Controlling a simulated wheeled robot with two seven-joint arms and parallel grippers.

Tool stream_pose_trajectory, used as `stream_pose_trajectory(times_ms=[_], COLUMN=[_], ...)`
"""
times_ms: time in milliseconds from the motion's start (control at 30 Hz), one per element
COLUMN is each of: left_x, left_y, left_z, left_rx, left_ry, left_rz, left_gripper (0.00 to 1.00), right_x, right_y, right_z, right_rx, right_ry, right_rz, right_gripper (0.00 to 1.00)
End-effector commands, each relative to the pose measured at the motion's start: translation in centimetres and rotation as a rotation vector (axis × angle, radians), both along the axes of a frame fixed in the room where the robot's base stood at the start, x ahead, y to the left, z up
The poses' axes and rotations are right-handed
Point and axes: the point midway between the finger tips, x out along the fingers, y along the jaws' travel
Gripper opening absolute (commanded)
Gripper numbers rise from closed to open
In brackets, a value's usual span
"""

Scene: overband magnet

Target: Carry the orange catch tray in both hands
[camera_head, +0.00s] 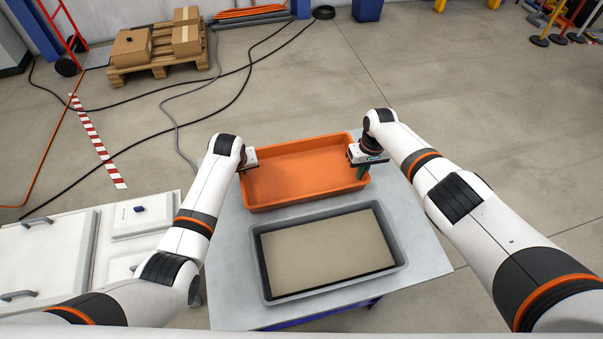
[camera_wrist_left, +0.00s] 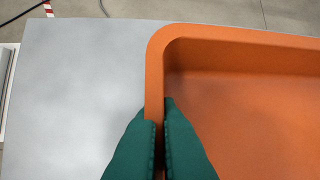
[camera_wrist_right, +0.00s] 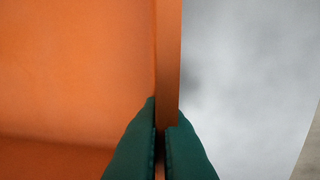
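The orange catch tray (camera_head: 300,174) is empty and looks level over the far part of the grey table. I cannot tell whether it rests on the table or is slightly above it. My left gripper (camera_head: 243,169) is at the tray's left wall. In the left wrist view its green fingers (camera_wrist_left: 160,135) close on both sides of that wall, near a corner. My right gripper (camera_head: 363,168) is at the right wall. In the right wrist view its green fingers (camera_wrist_right: 165,140) pinch that wall from both sides.
A grey tray (camera_head: 399,256) with a beige, sand-like fill stands on the near part of the table (camera_head: 424,257). A white cabinet (camera_head: 60,255) is at the left. Boxes on a pallet (camera_head: 160,65) and cables lie farther back.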

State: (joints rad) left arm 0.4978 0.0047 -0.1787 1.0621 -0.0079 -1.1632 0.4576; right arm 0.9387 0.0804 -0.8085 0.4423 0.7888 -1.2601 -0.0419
Motion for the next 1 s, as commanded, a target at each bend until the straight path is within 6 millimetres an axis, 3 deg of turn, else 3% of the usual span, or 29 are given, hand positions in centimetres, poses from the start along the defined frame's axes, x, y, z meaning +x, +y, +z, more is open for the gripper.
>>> stream_pose_trajectory(times_ms=[667,1000], left_x=[0.1,0.1], left_y=[0.1,0.1], left_z=[0.2,2.5], left_rx=[0.001,0.001], left_ry=[-0.002,-0.002], left_rz=[0.000,0.001], left_gripper=[0.00,0.00], right_x=[0.1,0.1], right_y=[-0.1,-0.1], right_z=[0.2,2.5], right_rx=[-0.001,-0.002], right_ry=[-0.001,-0.001], right_rz=[-0.001,-0.001], right_gripper=[0.00,0.00])
